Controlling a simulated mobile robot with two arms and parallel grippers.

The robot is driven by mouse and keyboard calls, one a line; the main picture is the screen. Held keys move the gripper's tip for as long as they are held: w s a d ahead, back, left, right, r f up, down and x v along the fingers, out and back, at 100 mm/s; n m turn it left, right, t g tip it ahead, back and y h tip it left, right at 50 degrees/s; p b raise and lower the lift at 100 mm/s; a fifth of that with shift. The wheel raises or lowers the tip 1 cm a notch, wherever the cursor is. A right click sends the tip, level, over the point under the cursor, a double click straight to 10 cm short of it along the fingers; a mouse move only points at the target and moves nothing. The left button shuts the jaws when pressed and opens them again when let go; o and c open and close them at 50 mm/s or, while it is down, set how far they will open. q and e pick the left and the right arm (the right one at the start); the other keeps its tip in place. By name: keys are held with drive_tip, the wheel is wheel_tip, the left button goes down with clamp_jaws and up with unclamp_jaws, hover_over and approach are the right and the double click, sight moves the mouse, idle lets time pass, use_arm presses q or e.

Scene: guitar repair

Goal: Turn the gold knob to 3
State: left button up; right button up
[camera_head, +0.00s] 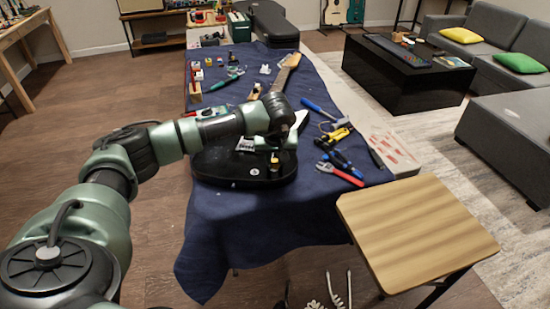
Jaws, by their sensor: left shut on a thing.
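A black electric guitar (225,168) lies on the blue cloth of the workbench, its neck pointing away from me. A small gold knob (275,164) shows near the guitar body's front right part. My left arm comes in from the left and reaches over the guitar body. My left gripper (275,153) points down at the gold knob and is shut on it. The wrist and hand hide part of the guitar body. The number marks around the knob are too small to read. My right gripper is not in view.
Pliers with red handles (340,174), a blue-handled tool (320,109) and a yellow tool (336,135) lie to the right of the guitar. A wooden-topped stool (418,228) stands at the front right. The cloth (225,225) in front of the guitar is clear.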

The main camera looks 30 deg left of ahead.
use_arm(q)
drive_tip(key=shift+m+t+h, duration=0.3)
drive_tip(key=shift+m+h, duration=0.1)
drive_tip(key=shift+m, duration=0.6)
drive_tip(key=shift+a, duration=0.1)
drive_tip(key=shift+s+m+h, duration=0.1)
drive_tip(key=shift+m+h, duration=0.3)
drive_tip(key=shift+m, duration=0.6)
drive_tip(key=o, duration=1.3)
drive_tip(key=shift+o, duration=0.2)
drive_tip(key=shift+r+p, duration=2.15)
drive_tip(key=shift+r, duration=1.4)
